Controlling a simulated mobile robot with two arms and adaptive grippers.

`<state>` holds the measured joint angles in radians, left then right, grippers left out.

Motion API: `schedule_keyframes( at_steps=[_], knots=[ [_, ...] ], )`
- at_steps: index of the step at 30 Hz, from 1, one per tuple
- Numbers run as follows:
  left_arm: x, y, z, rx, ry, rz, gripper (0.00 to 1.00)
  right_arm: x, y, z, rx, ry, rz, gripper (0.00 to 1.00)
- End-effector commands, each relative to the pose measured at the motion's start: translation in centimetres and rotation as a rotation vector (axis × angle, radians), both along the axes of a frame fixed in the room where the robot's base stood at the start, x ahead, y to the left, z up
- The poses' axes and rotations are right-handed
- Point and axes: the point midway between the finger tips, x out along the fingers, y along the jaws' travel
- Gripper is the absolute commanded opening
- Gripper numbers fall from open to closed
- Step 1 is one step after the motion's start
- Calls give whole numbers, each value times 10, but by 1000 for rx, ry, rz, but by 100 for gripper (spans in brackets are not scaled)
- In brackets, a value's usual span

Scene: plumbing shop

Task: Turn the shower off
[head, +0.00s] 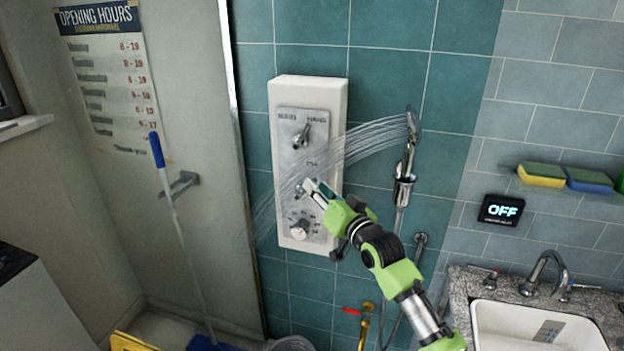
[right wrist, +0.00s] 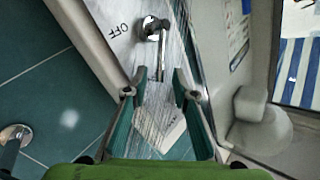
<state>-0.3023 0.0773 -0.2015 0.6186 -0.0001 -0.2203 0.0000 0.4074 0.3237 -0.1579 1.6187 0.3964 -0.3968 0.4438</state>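A white shower panel (head: 334,110) with a metal plate hangs on the green tiled wall. It has a chrome lever (head: 302,136) at the top and a round knob (head: 300,228) at the bottom. A middle control is partly hidden by my right gripper (head: 313,189). The shower head (head: 411,124) sprays water leftward across the panel. In the right wrist view, my right gripper (right wrist: 160,74) is open, with a chrome lever (right wrist: 152,29) just beyond its fingertips and an "OFF" label beside it. I cannot tell whether they touch. My left gripper is out of view.
A sink (head: 540,325) with taps stands at the lower right. Sponges (head: 541,174) and a black display reading "OFF" (head: 501,210) are on the right wall. A blue-handled mop (head: 178,225) leans at the left. A red-handled valve (head: 364,315) is below the panel.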

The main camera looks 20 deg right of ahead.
Motion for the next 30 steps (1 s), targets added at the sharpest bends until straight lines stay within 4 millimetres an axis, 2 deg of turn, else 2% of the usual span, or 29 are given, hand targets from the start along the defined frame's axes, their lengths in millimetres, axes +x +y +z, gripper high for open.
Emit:
schedule_keyframes(
  at_steps=[3,9,20,21,24,30],
  knots=[
    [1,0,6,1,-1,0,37,16,3,2,-2,0,0,25],
    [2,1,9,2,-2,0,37,31,6,1,-1,0,0,25],
    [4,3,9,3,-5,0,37,35,7,0,-1,0,0,25],
    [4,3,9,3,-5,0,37,35,6,0,-1,0,0,23],
    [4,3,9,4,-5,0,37,35,6,0,-1,0,0,0],
    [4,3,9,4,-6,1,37,35,6,-1,-1,0,0,0]
  ],
)
